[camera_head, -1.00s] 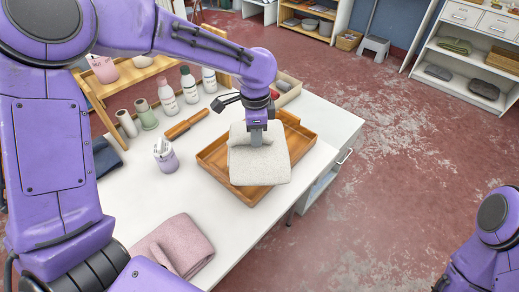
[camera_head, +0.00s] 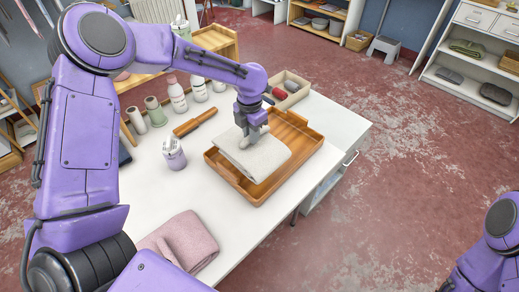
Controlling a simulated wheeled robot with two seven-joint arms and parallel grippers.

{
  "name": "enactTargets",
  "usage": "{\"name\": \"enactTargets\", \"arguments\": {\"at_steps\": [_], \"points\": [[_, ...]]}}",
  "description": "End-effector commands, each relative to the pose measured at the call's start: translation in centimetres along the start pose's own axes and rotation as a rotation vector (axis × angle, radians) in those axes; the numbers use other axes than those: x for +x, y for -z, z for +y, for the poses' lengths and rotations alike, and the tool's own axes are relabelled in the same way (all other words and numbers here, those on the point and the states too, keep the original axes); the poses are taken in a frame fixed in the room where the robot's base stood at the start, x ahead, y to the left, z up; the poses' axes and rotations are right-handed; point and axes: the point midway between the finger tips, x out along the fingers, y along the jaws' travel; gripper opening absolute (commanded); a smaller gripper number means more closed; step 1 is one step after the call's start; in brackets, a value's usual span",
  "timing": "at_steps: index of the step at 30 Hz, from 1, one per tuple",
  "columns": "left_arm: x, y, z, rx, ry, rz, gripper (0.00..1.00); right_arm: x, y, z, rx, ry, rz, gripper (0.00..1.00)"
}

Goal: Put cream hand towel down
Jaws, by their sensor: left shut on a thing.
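The cream hand towel (camera_head: 262,160) is folded and lies over the left part of the wooden tray (camera_head: 298,128) on the white table. Its left corner reaches the tray's rim. My left gripper (camera_head: 250,138) comes down from above and is shut on the towel's upper left part, with a bit of cloth bulging beside the fingers. The fingertips are partly hidden by the cloth. Whether the whole towel rests on the tray floor I cannot tell. My right arm shows at the lower right edge, but its gripper is out of view.
A pink towel (camera_head: 180,240) lies at the table's front. A lilac cup (camera_head: 174,155), a wooden-handled tool (camera_head: 195,122) and several bottles (camera_head: 177,95) stand or lie left of the tray. A small box (camera_head: 288,92) sits behind it. The tray's right part is bare.

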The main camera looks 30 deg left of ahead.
Motion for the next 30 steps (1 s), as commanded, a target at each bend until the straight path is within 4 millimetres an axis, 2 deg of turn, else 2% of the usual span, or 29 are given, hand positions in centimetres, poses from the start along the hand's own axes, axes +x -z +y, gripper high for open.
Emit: {"name": "enactTargets", "arguments": {"at_steps": [3,12,23,24,25,26,30], "points": [[2.3,0.0,0.0,0.000,0.000,0.002,0.00,-0.4,0.2,0.0,0.000,0.000,0.000,0.43],[6.8,0.0,0.0,-0.002,-0.001,-0.001,0.00,-0.9,0.4,0.1,0.000,0.000,0.000,0.43],[7.4,0.0,0.0,-0.003,-0.001,-0.002,0.00,-0.7,0.3,0.1,0.000,0.000,0.000,0.43],[7.3,0.0,0.0,-0.002,-0.001,-0.001,0.34,-0.8,0.3,0.1,0.000,0.000,0.000,0.43],[7.3,0.0,0.0,-0.003,-0.001,-0.001,0.43,-0.8,0.3,0.1,0.000,0.000,0.000,0.43],[7.3,0.0,0.0,-0.003,-0.001,-0.001,0.46,-0.8,0.3,0.1,0.000,0.000,0.000,0.43],[7.3,0.0,0.0,-0.003,-0.001,-0.001,0.46,-0.8,0.3,0.1,0.000,0.000,0.000,0.43]]}}
